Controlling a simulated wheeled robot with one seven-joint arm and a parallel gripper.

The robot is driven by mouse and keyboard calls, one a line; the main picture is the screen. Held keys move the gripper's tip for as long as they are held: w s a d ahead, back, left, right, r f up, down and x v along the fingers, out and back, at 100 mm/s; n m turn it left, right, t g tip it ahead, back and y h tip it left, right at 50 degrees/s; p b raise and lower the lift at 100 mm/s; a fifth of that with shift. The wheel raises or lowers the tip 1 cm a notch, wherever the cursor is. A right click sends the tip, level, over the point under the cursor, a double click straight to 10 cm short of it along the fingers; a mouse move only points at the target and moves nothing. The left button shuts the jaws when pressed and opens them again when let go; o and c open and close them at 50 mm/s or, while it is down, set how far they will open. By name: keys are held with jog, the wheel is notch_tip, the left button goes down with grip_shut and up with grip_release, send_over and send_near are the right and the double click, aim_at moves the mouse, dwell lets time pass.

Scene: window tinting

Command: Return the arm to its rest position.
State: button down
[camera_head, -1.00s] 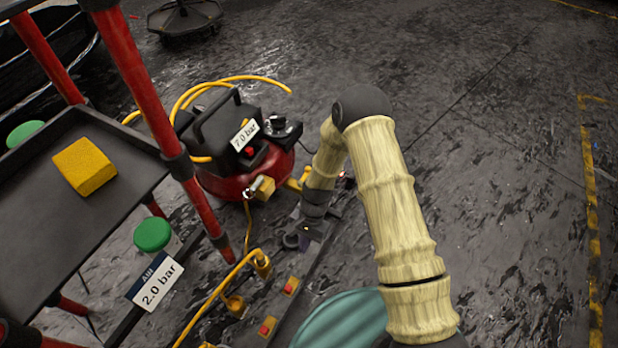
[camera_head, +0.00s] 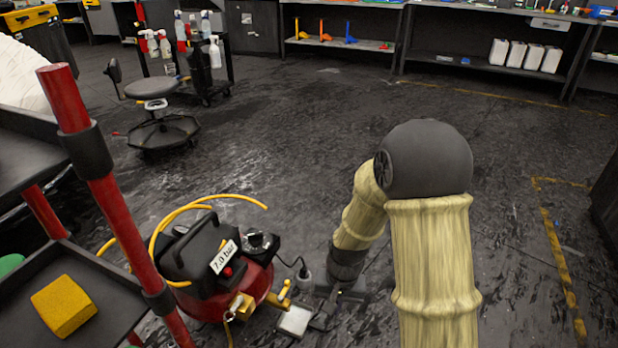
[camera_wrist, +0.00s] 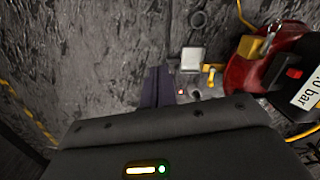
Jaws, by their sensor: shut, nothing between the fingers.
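My arm, in tan ribbed sleeves with a dark elbow, stands right of centre in the head view. It is bent at the elbow, and the forearm slopes down and to the left. My gripper (camera_head: 338,293) is at its low end, small and dark, just right of the red compressor (camera_head: 262,278). In the wrist view my gripper (camera_wrist: 157,86) shows as dark fingers close together, shut and empty, pointing down over the floor. The compressor (camera_wrist: 250,75) is to their right there, apart from them.
A red-posted cart (camera_head: 95,190) with a yellow sponge (camera_head: 64,305) stands at left. A yellow hose (camera_head: 165,225) loops over the compressor. A small pale box (camera_head: 295,320) lies beside it. A stool (camera_head: 155,90) and shelves (camera_head: 490,45) stand behind. The middle floor is open.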

jog(key=s+d+r+n+t+h+p, duration=0.1)
jog(key=s+d+r+t+p, duration=0.25)
jog(key=r, duration=0.55)
jog(key=s+d+r+n+g+p, duration=0.1)
jog(key=s+d+r+p, duration=0.1)
jog(key=s+d+r, duration=0.5)
notch_tip(320, 180, up, 39)
jog(key=w+a+p, duration=0.1)
jog(key=w+p, duration=0.1)
jog(key=p, duration=3.5)
jog(key=shift+w+a+r, duration=0.15)
jog(key=shift+w+r, duration=0.05)
jog(key=shift+w, duration=0.2)
